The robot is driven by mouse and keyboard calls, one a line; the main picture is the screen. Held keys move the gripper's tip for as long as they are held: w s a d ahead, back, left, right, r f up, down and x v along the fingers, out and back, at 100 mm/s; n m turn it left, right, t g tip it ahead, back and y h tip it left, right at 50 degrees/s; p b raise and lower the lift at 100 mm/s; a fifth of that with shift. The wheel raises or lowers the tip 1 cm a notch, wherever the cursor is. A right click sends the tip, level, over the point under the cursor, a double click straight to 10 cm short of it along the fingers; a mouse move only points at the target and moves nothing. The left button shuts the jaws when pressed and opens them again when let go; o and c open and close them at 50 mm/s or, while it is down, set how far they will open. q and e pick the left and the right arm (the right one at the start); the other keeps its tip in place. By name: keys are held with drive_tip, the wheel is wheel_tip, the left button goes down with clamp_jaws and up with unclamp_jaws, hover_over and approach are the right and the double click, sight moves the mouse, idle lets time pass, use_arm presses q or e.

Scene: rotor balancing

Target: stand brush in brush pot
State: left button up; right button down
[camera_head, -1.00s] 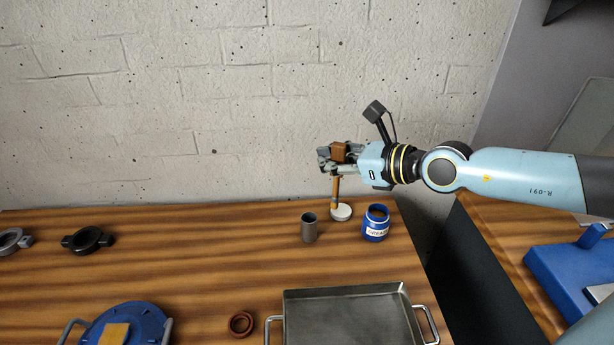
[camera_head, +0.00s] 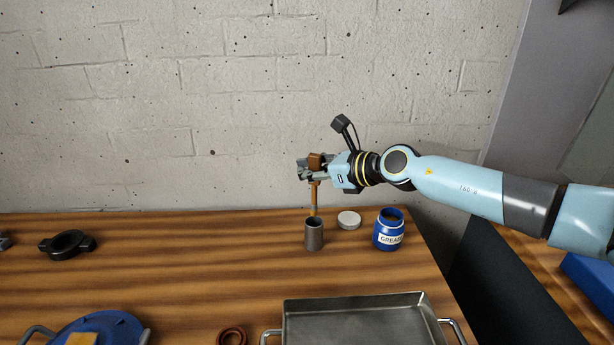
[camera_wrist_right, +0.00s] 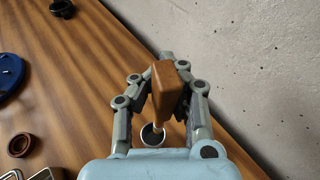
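The brush has a brown block end (camera_head: 315,161) and a thin orange-brown handle pointing down. My right gripper (camera_head: 305,170) is shut on the brush near its block end and holds it upright above the pot. The brush pot is a small grey open cylinder (camera_head: 314,236) on the table. The handle's lower end shows at the pot's far rim; I cannot tell whether it is inside or behind. In the right wrist view the brush block (camera_wrist_right: 168,90) sits between the fingers, with the pot (camera_wrist_right: 152,135) below it. My left gripper is not in view.
A blue grease jar (camera_head: 388,232) and a white lid (camera_head: 349,219) stand right of the pot. A metal tray (camera_head: 360,322) is in front. A brown ring (camera_head: 232,337), a blue round fixture (camera_head: 112,328) and a black ring (camera_head: 67,245) lie left. A wall (camera_head: 220,110) stands behind.

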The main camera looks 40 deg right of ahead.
drive_tip(key=shift+r, duration=0.15)
drive_tip(key=shift+f+b, duration=0.5)
drive_tip(key=shift+f, duration=0.15)
drive_tip(key=c, duration=1.5)
unclamp_jaws()
drive_tip(key=shift+r+p, duration=0.7)
drive_tip(key=shift+r, duration=0.1)
drive_tip(key=p+v, duration=0.2)
drive_tip(key=v, duration=1)
drive_tip(key=shift+f, duration=0.2)
